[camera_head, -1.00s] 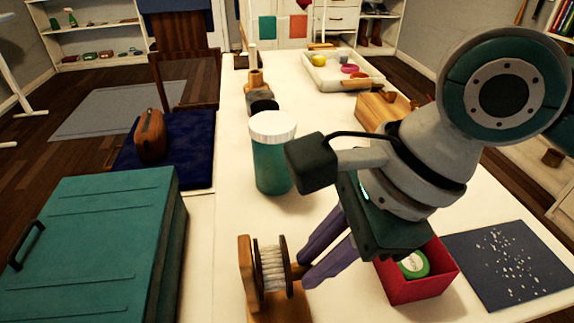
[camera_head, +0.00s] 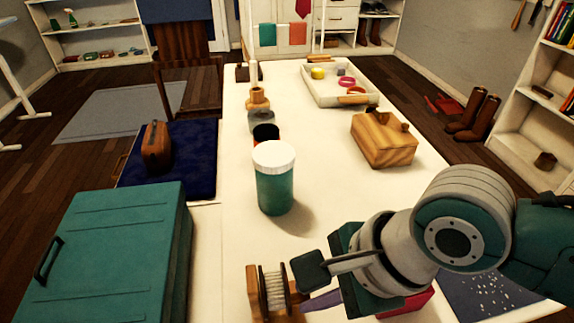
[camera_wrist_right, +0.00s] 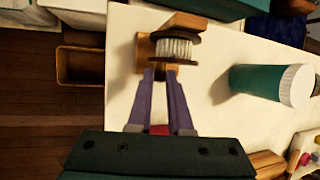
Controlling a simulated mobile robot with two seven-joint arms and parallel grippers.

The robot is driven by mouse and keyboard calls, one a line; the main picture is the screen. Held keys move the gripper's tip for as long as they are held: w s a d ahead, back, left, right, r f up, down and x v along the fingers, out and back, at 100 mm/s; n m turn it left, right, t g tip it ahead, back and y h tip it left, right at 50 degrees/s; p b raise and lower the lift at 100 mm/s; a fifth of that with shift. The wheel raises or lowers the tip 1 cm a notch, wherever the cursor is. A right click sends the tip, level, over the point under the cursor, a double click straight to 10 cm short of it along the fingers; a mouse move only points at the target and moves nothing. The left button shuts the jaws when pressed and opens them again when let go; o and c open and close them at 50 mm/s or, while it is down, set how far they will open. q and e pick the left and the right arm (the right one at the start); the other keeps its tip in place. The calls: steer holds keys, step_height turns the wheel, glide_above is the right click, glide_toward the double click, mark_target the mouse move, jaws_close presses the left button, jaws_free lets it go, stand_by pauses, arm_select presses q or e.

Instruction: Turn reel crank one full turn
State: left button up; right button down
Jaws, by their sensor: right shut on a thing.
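The reel (camera_head: 272,290) stands at the near end of the white table, with pale line wound between dark discs on a wooden frame. It also shows in the right wrist view (camera_wrist_right: 175,48). My right gripper (camera_head: 306,302) is at the reel's right side, its purple fingers pointing at it. In the right wrist view the gripper (camera_wrist_right: 160,72) has its fingertips close together against the reel's near side, shut on the crank, which is mostly hidden between them. My left gripper is not in view.
A teal jar with white lid (camera_head: 274,180) stands behind the reel. A red box (camera_head: 408,303) is partly hidden under my right arm, beside a dark speckled mat (camera_head: 490,295). A teal case (camera_head: 110,260) lies left. A wooden block (camera_head: 384,140) and white tray (camera_head: 340,98) stand farther back.

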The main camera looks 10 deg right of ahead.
steer(key=shift+s+a+r+t+p, duration=0.1)
steer(key=shift+s+r+t+p, duration=0.25)
steer(key=shift+p, duration=0.85)
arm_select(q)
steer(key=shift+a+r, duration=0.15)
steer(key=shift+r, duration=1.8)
arm_select(e)
steer(key=shift+s+f+n+t, duration=0.3)
steer(key=shift+f+t, duration=0.35)
steer(key=shift+t, duration=0.45)
steer(key=shift+s+f+n+t, duration=0.15)
steer(key=shift+f+n+t, duration=0.15)
steer(key=shift+f+t, duration=0.55)
steer(key=shift+r+t, duration=0.25)
steer(key=shift+t, duration=0.05)
steer(key=c, duration=0.8)
jaws_free()
steer(key=shift+c, duration=0.2)
steer(key=shift+r, duration=0.1)
